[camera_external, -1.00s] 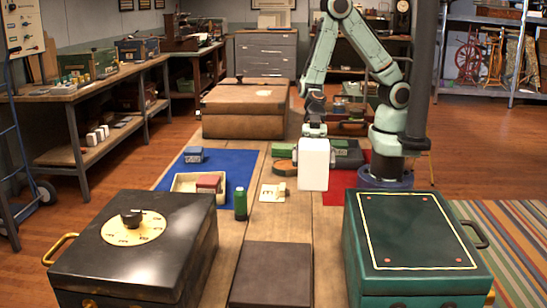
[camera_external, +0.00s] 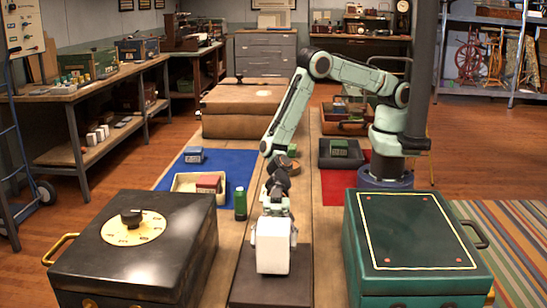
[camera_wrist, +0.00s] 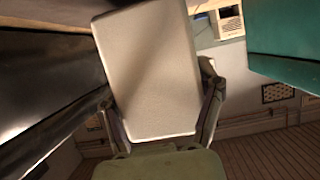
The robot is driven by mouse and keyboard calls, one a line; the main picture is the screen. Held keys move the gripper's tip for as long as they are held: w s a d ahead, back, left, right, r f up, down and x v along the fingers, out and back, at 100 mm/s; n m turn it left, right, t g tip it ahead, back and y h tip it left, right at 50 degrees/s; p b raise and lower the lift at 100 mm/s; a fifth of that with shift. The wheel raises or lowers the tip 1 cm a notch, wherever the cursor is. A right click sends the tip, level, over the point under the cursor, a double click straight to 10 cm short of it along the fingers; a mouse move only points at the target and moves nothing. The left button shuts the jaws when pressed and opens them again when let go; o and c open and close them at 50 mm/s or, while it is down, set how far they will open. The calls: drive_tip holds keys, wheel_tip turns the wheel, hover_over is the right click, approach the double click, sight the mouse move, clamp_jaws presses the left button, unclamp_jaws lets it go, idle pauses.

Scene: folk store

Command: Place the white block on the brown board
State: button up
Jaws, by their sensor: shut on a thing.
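The white block (camera_external: 273,254) is held upright in my gripper (camera_external: 272,228), which is shut on it. In the external view the block appears in front of or over the brown board (camera_external: 299,272), a dark flat slab between the two chests at the front of the table. I cannot tell whether the block touches the board. In the wrist view the block (camera_wrist: 150,70) fills the middle between the two fingers of my gripper (camera_wrist: 162,105). I cannot make out the board in the wrist view.
A black chest (camera_external: 140,262) with a gold dial stands left of the board, and a green chest (camera_external: 412,240) stands right. A green bottle (camera_external: 240,204) and a cream tray (camera_external: 186,183) are behind to the left. A dark tray (camera_external: 340,160) is farther back.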

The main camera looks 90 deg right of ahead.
drive_tip(key=shift+f, duration=0.5)
drive_tip(key=shift+f, duration=0.1)
drive_tip(key=o, duration=0.9)
drive_tip(key=shift+o, duration=0.2)
drive_tip(key=shift+d+r, duration=0.25)
drive_tip(key=shift+d, duration=0.1)
drive_tip(key=v, duration=1.1)
drive_tip(key=shift+d, duration=0.15)
drive_tip(key=shift+r, duration=0.2)
